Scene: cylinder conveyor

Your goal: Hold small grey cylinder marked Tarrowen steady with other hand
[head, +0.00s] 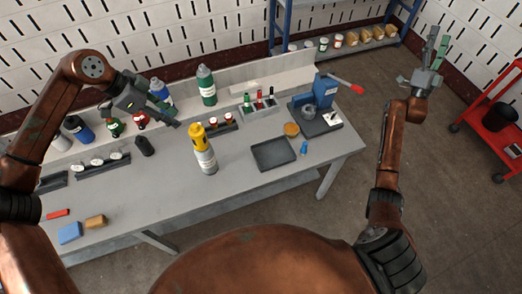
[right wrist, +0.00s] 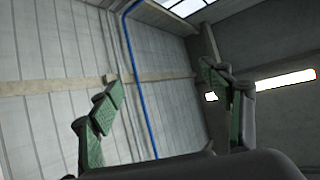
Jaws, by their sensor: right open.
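The labels are too small to read, so I cannot tell which thing is marked Tarrowen. A grey cylinder (head: 206,162) with a white label stands upright on the bench, with a yellow top on it. My left gripper (head: 174,116) is above the bench, left of this cylinder and apart from it. Its fingers overlap the background, and I cannot tell whether they are open. My right gripper (head: 436,46) is raised at the far right, away from the bench, open and empty. Its spread fingers also show in the right wrist view (right wrist: 165,105), with only wall and ceiling beyond.
On the grey bench (head: 190,195) are a dark tray (head: 273,154), a blue press (head: 325,92) with a red handle, an orange disc (head: 291,129) and a small blue bottle (head: 304,148). Several bottles line the back. A red cart (head: 500,125) stands at right. The front middle is clear.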

